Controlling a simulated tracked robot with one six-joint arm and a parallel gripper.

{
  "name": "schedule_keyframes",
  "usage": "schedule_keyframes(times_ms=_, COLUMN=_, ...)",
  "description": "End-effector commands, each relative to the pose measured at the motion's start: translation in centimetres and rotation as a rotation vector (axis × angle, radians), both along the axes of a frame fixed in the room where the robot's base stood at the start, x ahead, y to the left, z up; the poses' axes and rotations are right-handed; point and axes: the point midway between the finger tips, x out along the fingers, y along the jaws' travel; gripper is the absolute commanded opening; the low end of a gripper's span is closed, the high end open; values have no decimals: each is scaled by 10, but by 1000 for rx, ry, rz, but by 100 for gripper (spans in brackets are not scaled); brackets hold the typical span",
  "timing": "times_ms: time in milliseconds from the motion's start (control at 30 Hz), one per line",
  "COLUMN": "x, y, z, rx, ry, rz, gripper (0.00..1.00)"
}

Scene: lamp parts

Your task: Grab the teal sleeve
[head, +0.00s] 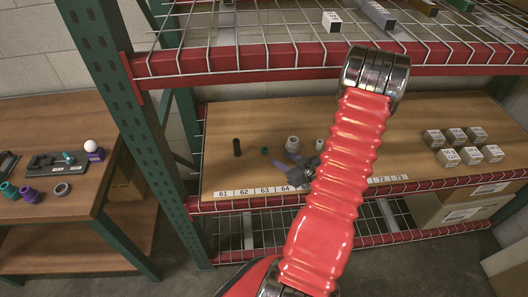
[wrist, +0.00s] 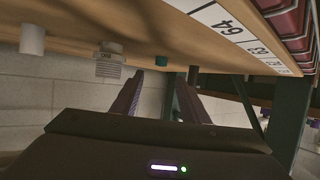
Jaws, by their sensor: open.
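The teal sleeve (head: 265,151) is a small, short cylinder standing on the wooden shelf behind the number strip, near label 63. In the wrist view, where the shelf appears upside down, the sleeve (wrist: 161,61) shows small, between the fingertips and beyond them. My gripper (head: 293,161) is over the shelf to the right of the sleeve, apart from it. In the wrist view my gripper (wrist: 160,82) has its two dark purple fingers spread with nothing held.
A black tube (head: 237,147) stands left of the sleeve. A ringed pale grey part (head: 292,144) and a smaller pale part (head: 319,145) stand to its right. Several small boxes (head: 462,145) stand far right. Green posts (head: 125,110) and a wire shelf above bound the space.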

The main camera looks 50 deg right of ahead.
Motion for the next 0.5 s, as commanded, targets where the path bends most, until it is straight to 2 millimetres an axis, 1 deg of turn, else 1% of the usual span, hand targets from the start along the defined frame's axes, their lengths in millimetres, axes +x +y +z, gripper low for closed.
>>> schedule_keyframes(times_ms=100, x=16, y=-1, z=-7, rx=0, ry=0, rz=3, gripper=41)
schedule_keyframes(times_ms=300, x=39, y=-6, z=-16, rx=1, ry=0, rz=3, gripper=41)
schedule_keyframes(times_ms=500, x=43, y=-7, z=-18, rx=1, ry=0, rz=0, gripper=41)
